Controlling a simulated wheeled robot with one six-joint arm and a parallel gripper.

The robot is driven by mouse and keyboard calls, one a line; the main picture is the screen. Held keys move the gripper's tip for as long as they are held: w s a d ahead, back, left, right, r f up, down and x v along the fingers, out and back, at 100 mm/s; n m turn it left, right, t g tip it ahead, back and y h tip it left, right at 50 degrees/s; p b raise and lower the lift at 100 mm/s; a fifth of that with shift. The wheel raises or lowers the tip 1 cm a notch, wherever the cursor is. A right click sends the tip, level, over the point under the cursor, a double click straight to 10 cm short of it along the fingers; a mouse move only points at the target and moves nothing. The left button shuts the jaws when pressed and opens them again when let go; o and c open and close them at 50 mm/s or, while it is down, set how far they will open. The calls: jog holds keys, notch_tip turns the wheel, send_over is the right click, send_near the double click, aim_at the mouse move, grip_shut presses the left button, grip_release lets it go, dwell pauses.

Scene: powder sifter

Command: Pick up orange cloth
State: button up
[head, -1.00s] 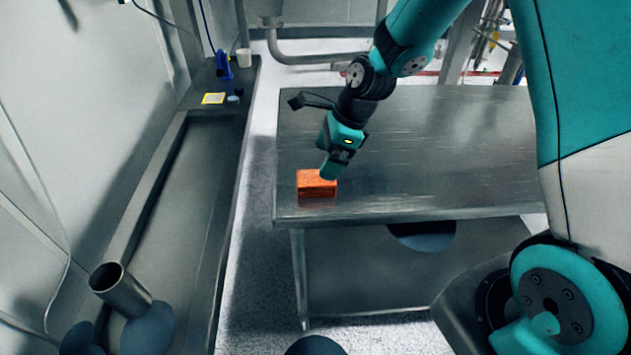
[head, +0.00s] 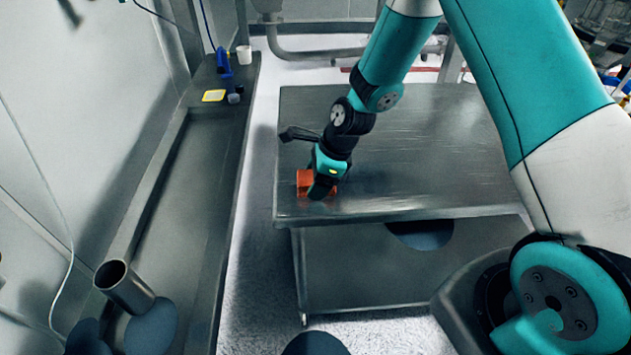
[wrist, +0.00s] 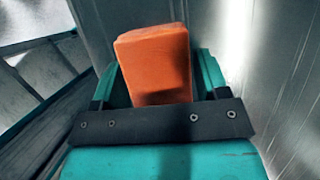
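The orange cloth (head: 303,181) is a small block-shaped bundle on the steel table (head: 430,150), near its front left corner. My gripper (head: 319,192) points down at the cloth and hides its right part in the head view. In the wrist view the cloth (wrist: 155,62) sits between the two teal fingers of my gripper (wrist: 158,70). The fingers are spread, one on each side, with a narrow gap on the right. Contact on the left cannot be told. The cloth's lower end is hidden by the dark gripper bar.
A long steel counter (head: 238,170) runs along the left, with a blue item (head: 224,64), a white cup (head: 244,54) and a yellow-edged square (head: 214,96) at its far end. A metal cylinder (head: 125,288) stands at its near end. The rest of the tabletop is clear.

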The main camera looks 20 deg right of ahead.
jog(key=c, duration=0.6)
notch_tip(320, 180, up, 20)
jog(key=b, duration=0.1)
jog(key=shift+o, duration=1.2)
jog(key=shift+c, duration=0.4)
